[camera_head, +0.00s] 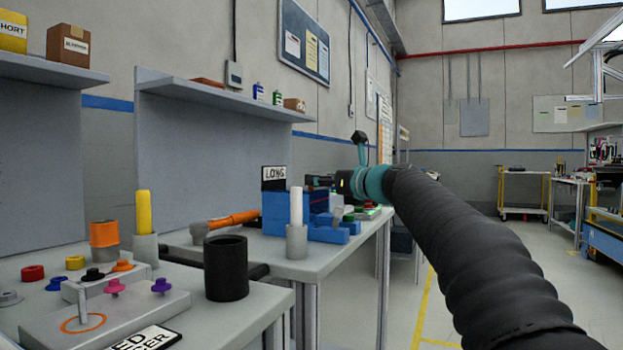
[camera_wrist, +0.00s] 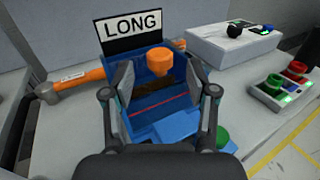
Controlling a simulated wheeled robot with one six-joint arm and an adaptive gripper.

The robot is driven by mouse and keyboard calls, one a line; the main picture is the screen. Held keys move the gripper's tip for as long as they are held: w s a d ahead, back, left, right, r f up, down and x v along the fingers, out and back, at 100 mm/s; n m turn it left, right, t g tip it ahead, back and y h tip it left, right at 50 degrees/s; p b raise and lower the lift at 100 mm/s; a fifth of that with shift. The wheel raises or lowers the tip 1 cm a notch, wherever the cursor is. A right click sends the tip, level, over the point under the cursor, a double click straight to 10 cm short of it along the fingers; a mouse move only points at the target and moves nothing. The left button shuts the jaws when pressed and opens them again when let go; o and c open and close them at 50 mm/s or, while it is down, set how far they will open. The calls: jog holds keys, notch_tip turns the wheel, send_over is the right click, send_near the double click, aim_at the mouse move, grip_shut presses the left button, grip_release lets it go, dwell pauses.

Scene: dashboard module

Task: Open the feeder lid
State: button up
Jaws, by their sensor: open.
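The feeder is a blue box (camera_wrist: 160,120) with a black and white "LONG" sign (camera_wrist: 131,27) at its back. In the head view the blue box (camera_head: 275,212) stands on the far table, partly hidden by a white cylinder. A dark brown area and a thin red line show on the box between the fingers. My gripper (camera_wrist: 158,78) is open above the box, with nothing visibly held; it also shows in the head view (camera_head: 318,182).
An orange-handled tool (camera_wrist: 80,82) lies left of the box. A white control box with a black knob (camera_wrist: 235,42) and a button box with red and green buttons (camera_wrist: 280,88) are at the right. A black cup (camera_head: 226,268) stands on the near table.

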jog(key=shift+p+x, duration=0.3)
jog(key=shift+x, duration=2.05)
grip_shut()
